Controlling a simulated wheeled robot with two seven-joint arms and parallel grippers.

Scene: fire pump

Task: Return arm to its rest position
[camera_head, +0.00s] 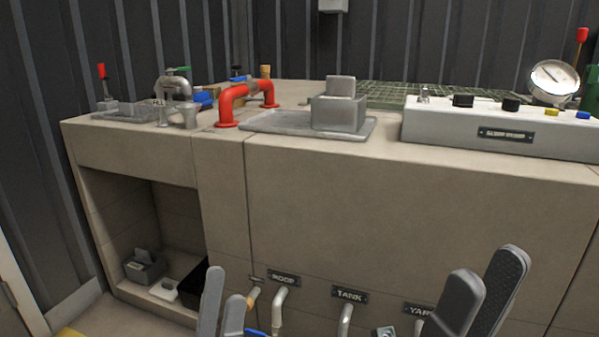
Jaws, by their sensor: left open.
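My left gripper (224,292) is at the bottom of the head view, left of centre. Its two grey fingers are apart and nothing shows between them. My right gripper (490,268) is at the bottom right, its two larger grey fingers apart at the tips and empty. Both grippers are in front of the beige counter's face, below its top. The fingers' lower parts and most of both arms are cut off by the picture's bottom edge.
Pipe outlets labelled ROOF (279,303), TANK (345,318) and YARD stick out near the grippers. The counter (400,200) carries a red pipe (235,98), a metal tray (265,123) with a grey block, and a control box (460,125).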

